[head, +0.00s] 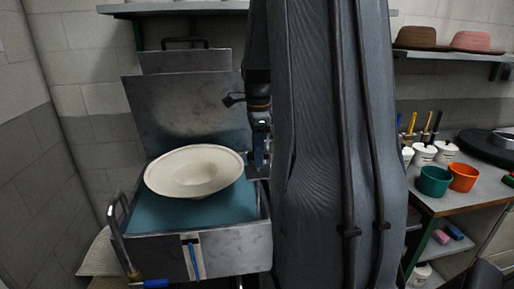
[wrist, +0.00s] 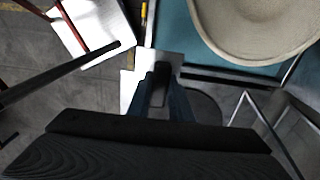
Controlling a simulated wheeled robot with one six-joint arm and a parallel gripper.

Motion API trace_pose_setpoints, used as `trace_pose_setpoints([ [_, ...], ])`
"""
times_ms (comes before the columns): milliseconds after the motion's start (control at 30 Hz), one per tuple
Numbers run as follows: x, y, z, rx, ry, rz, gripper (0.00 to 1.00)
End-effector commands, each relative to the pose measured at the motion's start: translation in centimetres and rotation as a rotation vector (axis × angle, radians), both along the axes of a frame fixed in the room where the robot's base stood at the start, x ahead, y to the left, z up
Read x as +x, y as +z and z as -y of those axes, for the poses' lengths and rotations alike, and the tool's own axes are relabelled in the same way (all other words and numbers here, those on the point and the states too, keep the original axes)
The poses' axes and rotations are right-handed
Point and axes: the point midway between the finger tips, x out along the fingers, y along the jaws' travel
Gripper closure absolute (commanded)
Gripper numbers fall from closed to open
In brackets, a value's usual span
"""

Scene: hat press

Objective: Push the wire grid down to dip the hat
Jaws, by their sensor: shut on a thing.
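A cream felt hat (head: 195,171), wide brim outward, rests over the teal liquid (head: 165,214) of an open metal tank (head: 238,248). It is also partly seen at the top right of the wrist view (wrist: 262,28). The hat appears to lie at or just above the surface. My gripper (head: 260,160) is at the tank's right side, next to the brim. In the wrist view my gripper (wrist: 160,82) is shut at a pale metal piece by the tank's edge, which seems to be part of the wire grid. The grid's mesh is hidden by the hat.
The tank's raised lid (head: 185,105) stands behind the hat. A bent metal handle (head: 121,232) is at the tank's left. On the right are a shelf with hats (head: 420,38) and a bench with a green pot (head: 434,180) and an orange pot (head: 463,177). My arm blocks the middle.

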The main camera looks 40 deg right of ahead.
Motion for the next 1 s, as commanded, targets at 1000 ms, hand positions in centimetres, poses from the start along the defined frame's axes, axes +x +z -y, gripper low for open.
trace_pose_setpoints([
  [1000, -0.1, -17.7, 0.0, 0.002, 0.000, -0.003, 1.00],
])
